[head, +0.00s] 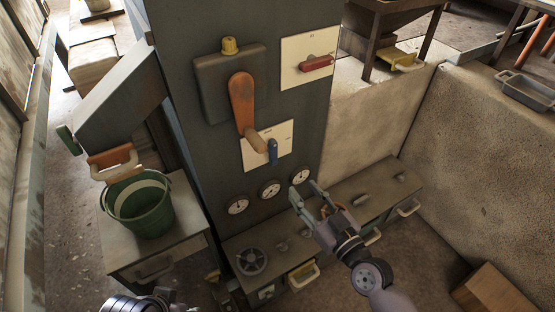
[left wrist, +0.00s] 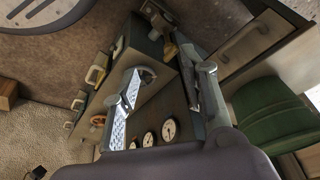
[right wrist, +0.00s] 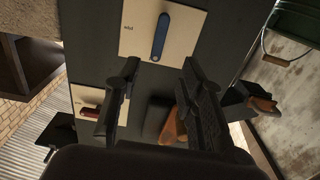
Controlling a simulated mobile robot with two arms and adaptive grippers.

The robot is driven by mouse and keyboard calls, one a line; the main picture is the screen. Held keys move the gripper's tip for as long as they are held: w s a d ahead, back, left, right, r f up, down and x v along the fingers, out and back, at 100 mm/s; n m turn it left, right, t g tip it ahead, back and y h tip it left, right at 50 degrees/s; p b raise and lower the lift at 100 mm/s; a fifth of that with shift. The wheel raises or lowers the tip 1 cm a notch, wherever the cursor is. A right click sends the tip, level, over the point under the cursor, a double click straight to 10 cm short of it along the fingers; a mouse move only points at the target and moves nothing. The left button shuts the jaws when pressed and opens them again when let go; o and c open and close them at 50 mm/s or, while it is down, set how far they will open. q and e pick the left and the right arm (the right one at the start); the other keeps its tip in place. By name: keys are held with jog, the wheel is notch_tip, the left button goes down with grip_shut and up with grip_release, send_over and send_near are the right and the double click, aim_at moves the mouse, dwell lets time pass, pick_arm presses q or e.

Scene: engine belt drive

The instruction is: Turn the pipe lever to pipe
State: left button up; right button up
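A blue lever (head: 272,151) sits on a white plate (head: 258,163) on the dark machine panel. It also shows in the right wrist view (right wrist: 159,36), beside small lettering I cannot read surely. A red lever (head: 316,63) sits on another white plate (head: 296,72), upper right. I cannot tell by label which is the pipe lever. My right gripper (head: 308,192) is open and empty, below and right of the blue lever, apart from it. My left gripper (left wrist: 170,75) is open and empty, low near the machine.
Several round gauges (head: 269,188) line the panel's lower part. A ledge with drawers (head: 347,197) runs below and rightward. A green bucket (head: 139,207) stands on a cabinet (head: 126,252) at left. A stone wall (head: 480,150) bounds the right side.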

send_near(275, 156)
jog(key=x, duration=0.7)
jog(key=shift+w+b, duration=0.2)
jog(key=shift+b, duration=0.2)
pick_arm(q)
jog(key=shift+w+d+t, duration=0.25)
jog(key=shift+w+t, duration=0.1)
jog(key=shift+w, duration=0.4)
jog(key=shift+w+d+t, duration=0.2)
jog(key=shift+w+t, duration=0.15)
jog(key=shift+w, duration=0.35)
pick_arm(e)
jog(key=shift+w+a, duration=0.4)
jog(key=shift+w, duration=0.2)
jog(key=shift+c, duration=0.2)
grip_shut()
